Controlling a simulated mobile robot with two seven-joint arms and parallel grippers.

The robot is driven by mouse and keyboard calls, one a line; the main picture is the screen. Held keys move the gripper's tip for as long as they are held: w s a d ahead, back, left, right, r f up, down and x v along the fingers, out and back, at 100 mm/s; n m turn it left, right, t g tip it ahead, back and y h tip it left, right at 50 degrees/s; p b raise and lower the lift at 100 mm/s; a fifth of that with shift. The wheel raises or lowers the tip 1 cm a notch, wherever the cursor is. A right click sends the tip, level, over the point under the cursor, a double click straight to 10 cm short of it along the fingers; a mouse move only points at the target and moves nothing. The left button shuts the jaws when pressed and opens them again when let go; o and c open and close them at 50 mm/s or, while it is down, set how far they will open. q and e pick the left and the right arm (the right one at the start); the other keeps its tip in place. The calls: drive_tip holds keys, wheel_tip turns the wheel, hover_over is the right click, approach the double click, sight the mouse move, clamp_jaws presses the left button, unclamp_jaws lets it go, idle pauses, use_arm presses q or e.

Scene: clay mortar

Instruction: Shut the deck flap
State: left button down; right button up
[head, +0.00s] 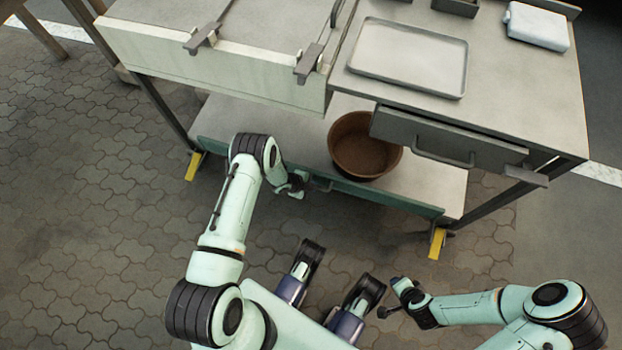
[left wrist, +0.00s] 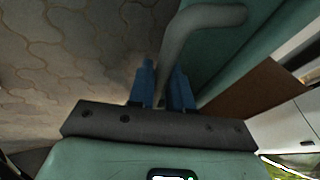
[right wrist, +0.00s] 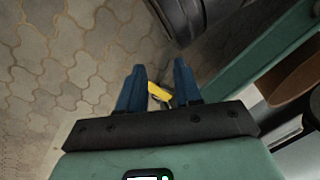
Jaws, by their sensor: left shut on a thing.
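The deck flap looks to be the long green panel (head: 405,203) along the front edge of the cart's lower deck (head: 428,178); its exact angle is hard to tell. It also shows in the left wrist view (left wrist: 222,58), with a grey bar handle (left wrist: 203,20) on it. My left gripper (head: 299,184) is at this handle, its blue fingers (left wrist: 163,88) on both sides of the bar and shut on it. My right gripper (head: 388,312) is low on the right, away from the flap; its fingers (right wrist: 158,85) are apart and empty.
A brown pot (head: 362,148) stands on the lower deck behind the flap. A grey drawer (head: 450,140) with a bar handle is above on the right. Yellow feet (head: 437,243) are at the cart's legs. Paved floor (head: 100,190) in front is free.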

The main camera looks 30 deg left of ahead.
use_arm(q)
drive_tip(key=shift+w+r, duration=0.1)
drive_tip(key=shift+w, duration=0.1)
drive_tip(key=c, duration=1.1)
unclamp_jaws()
drive_tip(key=shift+s+r, duration=0.1)
drive_tip(key=p+v, duration=0.4)
drive_tip(key=v, duration=0.9)
drive_tip(key=shift+s+p, duration=0.1)
drive_tip(key=shift+p, duration=0.25)
use_arm(e)
drive_tip(key=s+a+r+g+y, duration=0.1)
drive_tip(key=s+a+r, duration=0.2)
drive_tip(key=s+r, duration=0.2)
drive_tip(key=shift+s+a+r+n+g, duration=0.2)
drive_tip(key=shift+s+r+n+g, duration=0.05)
drive_tip(key=shift+s+n+g, duration=0.05)
